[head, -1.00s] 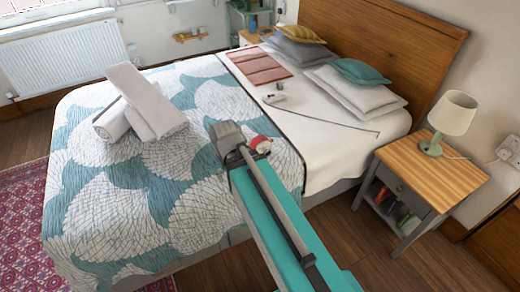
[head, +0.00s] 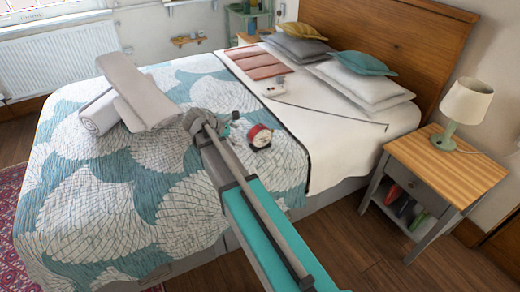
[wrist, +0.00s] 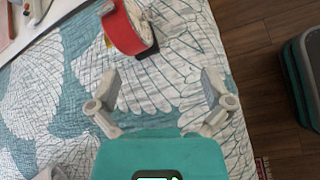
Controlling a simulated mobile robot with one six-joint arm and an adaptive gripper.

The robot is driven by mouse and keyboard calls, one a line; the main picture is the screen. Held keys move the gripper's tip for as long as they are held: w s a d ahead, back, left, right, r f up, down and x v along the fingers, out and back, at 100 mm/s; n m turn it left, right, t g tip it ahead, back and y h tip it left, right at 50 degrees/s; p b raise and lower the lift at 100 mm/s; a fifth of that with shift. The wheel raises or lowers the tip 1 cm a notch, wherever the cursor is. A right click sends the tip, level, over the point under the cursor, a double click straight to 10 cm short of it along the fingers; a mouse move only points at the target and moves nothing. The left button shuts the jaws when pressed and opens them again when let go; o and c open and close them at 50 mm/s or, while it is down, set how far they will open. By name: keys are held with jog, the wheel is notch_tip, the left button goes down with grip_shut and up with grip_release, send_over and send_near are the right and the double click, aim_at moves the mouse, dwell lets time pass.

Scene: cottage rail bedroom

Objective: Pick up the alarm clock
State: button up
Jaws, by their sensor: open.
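The red alarm clock (head: 260,136) with a pale face stands on the patterned bedspread, close to its edge with the white sheet. In the wrist view the clock (wrist: 128,27) is at the top, beyond my fingertips and a little left of the middle between them. My gripper (wrist: 160,88) is open and empty, its two fingers spread over the bedspread. In the head view my gripper (head: 210,122) is just left of the clock, partly hidden by my own arm.
Rolled and folded white towels (head: 140,92) lie on the bed to the left. A nightstand (head: 445,160) with a lamp (head: 462,105) stands to the right. The bedspread (head: 95,200) is clear in front.

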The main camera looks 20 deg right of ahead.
aim_at(259, 127)
jog(key=w+d+n+h+b, duration=0.1)
jog(key=w+n+h+b, duration=0.2)
jog(key=w, duration=0.3)
jog(key=shift+w+f+n+b, duration=0.15)
jog(key=shift+f+n+b, duration=0.25)
jog(key=shift+n, duration=0.5)
jog(key=shift+d, duration=0.1)
jog(key=b+x, duration=0.3)
jog(key=x, duration=0.5)
jog(key=shift+w, duration=0.1)
jog(key=shift+d, duration=0.25)
jog(key=shift+b+x, duration=1.1)
jog(key=shift+x, duration=1.55)
jog(key=shift+r, duration=0.25)
